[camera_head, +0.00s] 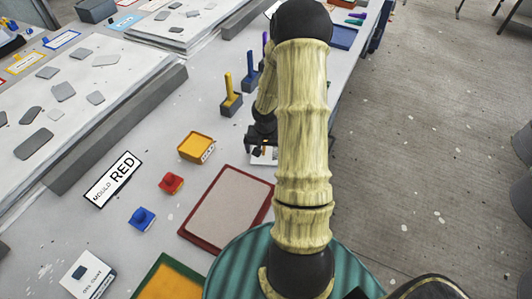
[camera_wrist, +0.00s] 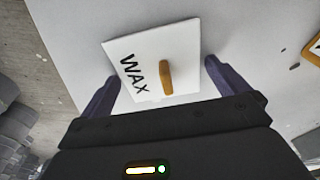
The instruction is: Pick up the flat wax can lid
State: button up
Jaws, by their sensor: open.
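The flat wax can lid (camera_wrist: 150,50) is a white square plate marked "WAX" with an upright orange-brown grip (camera_wrist: 167,77) near its middle. It lies on the pale table top in the wrist view. My gripper (camera_wrist: 160,80) is open, with its two dark purple fingers on either side of the lid and the grip between them. I cannot tell whether the fingers touch the lid. In the head view my gripper (camera_head: 257,150) is partly hidden by my arm, and a small white part of the lid (camera_head: 264,158) shows beside it.
A yellow box (camera_head: 196,147), a red knobbed block (camera_head: 171,183) and a blue one (camera_head: 142,218) stand left of my gripper. A red-framed tray (camera_head: 193,232) lies nearer. A grey holder with a yellow upright (camera_head: 230,104) stands behind. The table's edge and floor are to the right.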

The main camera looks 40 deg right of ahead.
jog(key=shift+d, duration=0.1)
jog(key=shift+c, duration=0.4)
jog(key=c, duration=0.6)
jog(key=shift+r, duration=0.15)
